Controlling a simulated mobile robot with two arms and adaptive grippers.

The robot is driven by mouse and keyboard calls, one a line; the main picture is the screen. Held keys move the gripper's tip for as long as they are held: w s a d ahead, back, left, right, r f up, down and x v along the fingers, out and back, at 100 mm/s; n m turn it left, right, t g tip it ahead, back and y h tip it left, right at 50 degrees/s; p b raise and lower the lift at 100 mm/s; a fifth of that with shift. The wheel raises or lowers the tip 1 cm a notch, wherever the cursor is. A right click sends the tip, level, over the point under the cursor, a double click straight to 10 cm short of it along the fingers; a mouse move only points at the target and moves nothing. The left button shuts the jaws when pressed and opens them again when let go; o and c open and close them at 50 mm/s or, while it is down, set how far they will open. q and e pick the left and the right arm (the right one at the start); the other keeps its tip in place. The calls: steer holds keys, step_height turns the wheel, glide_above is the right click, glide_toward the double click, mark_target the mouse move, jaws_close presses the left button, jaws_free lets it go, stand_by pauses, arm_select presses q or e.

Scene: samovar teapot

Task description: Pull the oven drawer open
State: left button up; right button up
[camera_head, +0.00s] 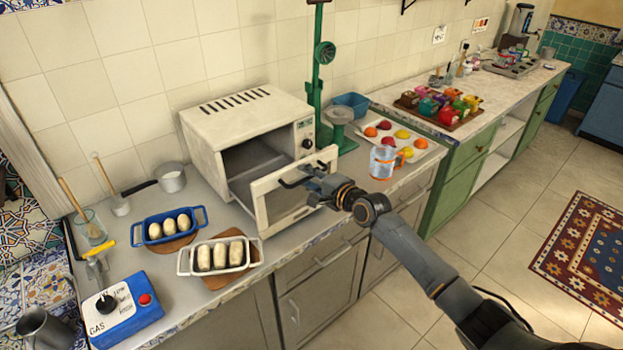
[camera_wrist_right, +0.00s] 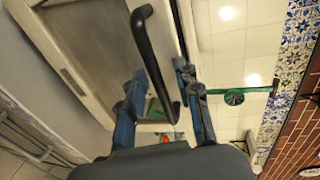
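The white oven (camera_head: 248,130) stands on the counter against the tiled wall. Its drawer (camera_head: 262,212) is out from the body, with the dark interior and part of the drawer's inside showing behind the front panel. My right gripper (camera_head: 318,186) is at the drawer's front, by the black handle. In the right wrist view, the black handle (camera_wrist_right: 157,62) passes between the two fingers of my right gripper (camera_wrist_right: 160,75). The fingers are apart, with gaps visible beside the handle; contact is unclear. My left gripper is not in view.
A blue dish (camera_head: 190,213) and a white dish (camera_head: 183,262) with pale rolls sit left of the drawer. A green stand (camera_head: 317,80), a fruit tray (camera_head: 425,156) and a glass mug (camera_head: 382,164) are to the right. Open floor lies in front of the counter.

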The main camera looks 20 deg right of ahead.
steer(key=v, duration=1.2)
steer(key=s+d+f+n+g+h+b, duration=0.15)
steer(key=s+f, duration=0.25)
steer(key=f, duration=0.9)
steer(key=s+d+f+n+g+h, duration=0.2)
steer(key=s+f, duration=0.2)
steer(key=f, duration=0.8)
steer(key=s+d+f+n+g+h+b, duration=0.15)
steer(key=s+f, duration=0.25)
steer(key=f, duration=0.9)
steer(key=s+a+f+n+g, duration=0.3)
steer(key=s+f+n+g, duration=0.25)
steer(key=s+f, duration=1.25)
steer(key=s+a+f+n+g, duration=0.1)
steer(key=s+a+f+n, duration=0.1)
steer(key=s, duration=0.9)
steer(key=s+a+f+n+g+b, duration=0.1)
steer(key=s+a+f+n+g, duration=0.1)
steer(key=s, duration=0.9)
step_height(320, 180, down, 3)
steer(key=shift+s+a+r+n, duration=0.25)
steer(key=shift+a+n, duration=0.5)
steer(key=shift+n, duration=0.3)
